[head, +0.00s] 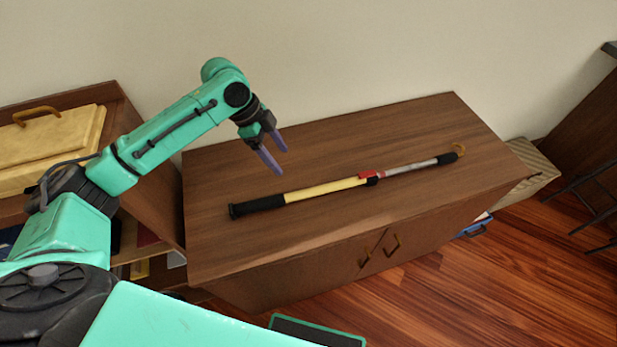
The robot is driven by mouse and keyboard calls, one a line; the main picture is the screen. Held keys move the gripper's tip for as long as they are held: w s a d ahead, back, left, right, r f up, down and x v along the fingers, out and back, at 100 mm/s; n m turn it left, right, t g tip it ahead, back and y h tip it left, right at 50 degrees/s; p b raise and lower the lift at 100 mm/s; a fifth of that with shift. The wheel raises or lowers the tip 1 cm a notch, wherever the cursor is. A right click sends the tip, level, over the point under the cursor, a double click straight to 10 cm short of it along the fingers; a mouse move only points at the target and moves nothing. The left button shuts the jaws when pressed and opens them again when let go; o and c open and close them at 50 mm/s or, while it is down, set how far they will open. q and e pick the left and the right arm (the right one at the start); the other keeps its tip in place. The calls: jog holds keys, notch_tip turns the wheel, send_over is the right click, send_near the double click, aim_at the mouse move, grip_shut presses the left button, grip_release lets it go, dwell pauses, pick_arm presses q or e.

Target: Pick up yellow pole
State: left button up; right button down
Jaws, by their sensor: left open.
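The yellow pole (325,188) lies flat on top of a brown wooden cabinet (240,240), slanting from lower left to upper right. It has a black grip at its left end, a yellow section, a red and black clamp near its middle, then a grey section and a yellow hook at the right end. My left gripper (275,163) is open and empty, pointing down over the cabinet. In the picture its fingertips are just above the pole's left part and apart from it. My right gripper is not in view.
A cream wall stands behind the cabinet. A shelf with a pale yellow case (45,150) is at the left. A striped box (528,172) is beyond the cabinet's right end. The cabinet top around the pole is clear. Two handles are on the cabinet's front.

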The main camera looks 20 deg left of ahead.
aim_at(302, 191)
pick_arm(q)
jog(key=d+f, duration=0.1)
jog(key=s+d+f+p, duration=0.1)
jog(key=f, duration=0.1)
jog(key=s+d+f, duration=0.1)
jog(key=f, duration=0.1)
jog(key=shift+f+p, duration=0.2)
jog(key=shift+p, duration=0.15)
jog(key=x, duration=0.2)
jog(key=p+x, duration=0.1)
jog(key=x, duration=0.4)
jog(key=shift+w+f+p, duration=0.1)
jog(key=shift+w+p, duration=0.2)
jog(key=shift+p, duration=0.1)
jog(key=shift+f, duration=0.15)
jog(key=shift+c, duration=0.7)
jog(key=shift+f, duration=0.1)
jog(key=c, duration=1)
grip_shut()
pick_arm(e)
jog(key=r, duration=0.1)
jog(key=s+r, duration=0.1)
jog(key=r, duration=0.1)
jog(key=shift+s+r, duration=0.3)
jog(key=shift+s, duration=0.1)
pick_arm(q)
jog(key=shift+w, duration=0.1)
